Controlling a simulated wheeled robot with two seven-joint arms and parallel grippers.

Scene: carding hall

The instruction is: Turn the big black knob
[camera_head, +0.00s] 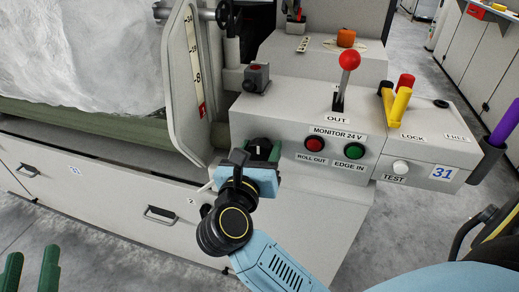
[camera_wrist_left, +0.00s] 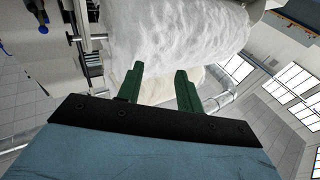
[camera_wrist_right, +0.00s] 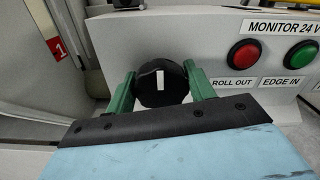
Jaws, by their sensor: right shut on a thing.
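The big black knob (camera_head: 260,143) is on the front of the grey control box, left of the red button. It is large in the right wrist view (camera_wrist_right: 148,90), with a white mark pointing nearly straight up. My right gripper (camera_wrist_right: 162,86) has one green finger on each side of the knob and is shut on it. In the head view my right wrist and gripper (camera_head: 263,154) hide the knob's lower part. My left gripper (camera_head: 31,268) is at the lower left, away from the box. In the left wrist view its fingers (camera_wrist_left: 159,84) are apart with nothing between them.
Right of the knob are a red button (camera_head: 314,144) and a green button (camera_head: 354,151). Above them stands a red-balled lever (camera_head: 349,62). A white TEST button (camera_head: 400,167) is further right. A grey guard plate (camera_head: 186,75) and a white fibre roll (camera_head: 80,50) are left.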

